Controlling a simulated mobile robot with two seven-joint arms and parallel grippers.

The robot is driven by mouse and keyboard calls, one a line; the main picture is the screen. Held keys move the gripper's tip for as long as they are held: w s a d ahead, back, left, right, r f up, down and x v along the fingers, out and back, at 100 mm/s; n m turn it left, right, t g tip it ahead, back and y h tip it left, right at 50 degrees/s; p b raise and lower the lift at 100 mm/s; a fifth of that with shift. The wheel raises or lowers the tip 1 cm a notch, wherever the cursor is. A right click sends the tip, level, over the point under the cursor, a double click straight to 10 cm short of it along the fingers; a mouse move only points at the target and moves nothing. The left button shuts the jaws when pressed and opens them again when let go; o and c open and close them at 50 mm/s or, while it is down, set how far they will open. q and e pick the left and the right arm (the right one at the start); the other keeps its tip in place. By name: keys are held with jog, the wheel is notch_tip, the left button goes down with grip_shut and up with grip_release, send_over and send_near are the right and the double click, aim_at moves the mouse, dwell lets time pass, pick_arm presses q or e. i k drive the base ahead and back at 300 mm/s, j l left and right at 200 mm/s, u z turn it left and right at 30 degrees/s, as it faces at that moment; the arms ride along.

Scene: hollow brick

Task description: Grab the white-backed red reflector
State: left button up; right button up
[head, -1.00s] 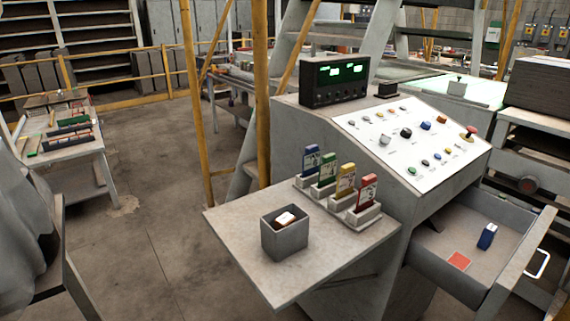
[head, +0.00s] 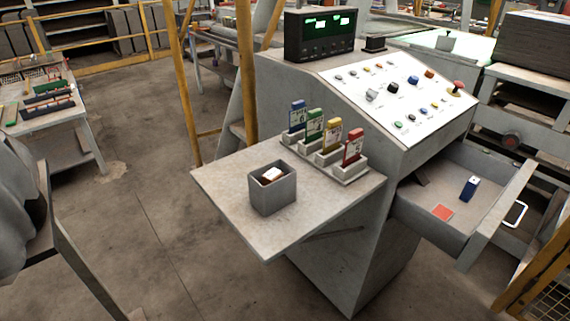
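Neither of my grippers is in view.
A blue, white-topped item (head: 470,188) stands in the drawer near the red square. Blue, green, yellow and red tags (head: 353,147) stand in a holder on the shelf (head: 232,181). A yellow railing (head: 545,265) is at lower right. Open floor lies left.

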aim_at(440, 210)
jog(key=z, duration=1.25)
jog(key=l+u, duration=0.1)
jog(key=u, duration=0.25)
jog(key=i+l+u, duration=0.1)
jog(key=u, duration=0.25)
jog(key=l+u, duration=0.1)
jog(key=u, duration=0.25)
jog(key=l+u, duration=0.25)
jog(key=l, duration=0.2)
jog(key=l+u, duration=0.25)
jog(key=l, duration=0.2)
jog(key=l+u, duration=0.1)
jog(key=l, duration=0.4)
jog(key=k+l+u, duration=0.1)
jog(key=l, duration=0.35)
